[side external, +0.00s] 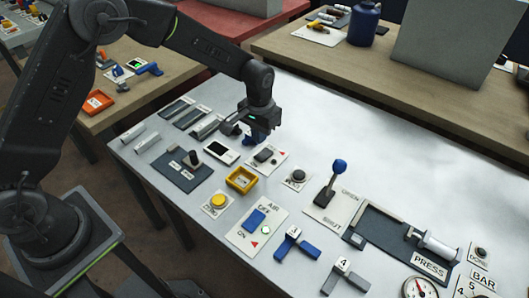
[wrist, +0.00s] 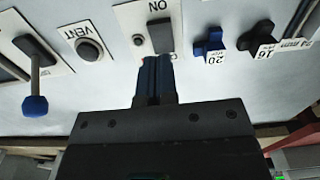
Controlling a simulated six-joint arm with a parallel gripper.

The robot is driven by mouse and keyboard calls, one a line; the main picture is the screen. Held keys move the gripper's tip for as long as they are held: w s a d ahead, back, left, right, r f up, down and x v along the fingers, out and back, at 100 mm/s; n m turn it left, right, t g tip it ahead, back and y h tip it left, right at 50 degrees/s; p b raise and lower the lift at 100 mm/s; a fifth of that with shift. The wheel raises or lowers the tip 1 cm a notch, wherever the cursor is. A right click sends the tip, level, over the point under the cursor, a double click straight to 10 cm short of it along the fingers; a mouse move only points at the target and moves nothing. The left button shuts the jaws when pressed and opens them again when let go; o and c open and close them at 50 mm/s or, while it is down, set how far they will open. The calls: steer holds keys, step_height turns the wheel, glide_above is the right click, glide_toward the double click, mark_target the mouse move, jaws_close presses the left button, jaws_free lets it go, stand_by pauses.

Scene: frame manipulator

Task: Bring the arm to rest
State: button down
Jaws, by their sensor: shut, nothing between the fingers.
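My gripper (side external: 258,138) has blue fingers and hangs above the pale worktable (side external: 400,185), toward its back, in the side external view. In the wrist view my gripper (wrist: 153,72) is shut and empty, with its two blue fingers together. The fingertips appear just in front of a white panel (wrist: 131,24) marked ON with a dark rocker switch (wrist: 160,38). I cannot tell whether they touch it. My arm is bent, with its forearm reaching over the table's left part.
A blue-knobbed lever (side external: 339,166) stands up right of my gripper. A yellow frame (side external: 241,181), a yellow button (side external: 218,201) and a blue AIR switch (side external: 255,218) lie nearer the front. A press (side external: 437,243) stands at the right. The table's back right is clear.

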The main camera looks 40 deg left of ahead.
steer(key=shift+r, duration=0.3)
steer(key=s+a+r+t, duration=0.1)
steer(key=s+a+r, duration=0.1)
steer(key=s+r, duration=0.5)
steer(key=s+a+r+t, duration=0.2)
steer(key=s+a+r, duration=0.15)
steer(key=r, duration=0.75)
steer(key=s+a+r+t, duration=0.1)
steer(key=s, duration=0.7)
steer(key=s+a+r+t, duration=0.1)
steer(key=s+r, duration=0.1)
steer(key=s, duration=0.7)
steer(key=shift+a+r+t, duration=0.15)
steer(key=shift+a+t, duration=0.15)
steer(key=shift+a, duration=0.05)
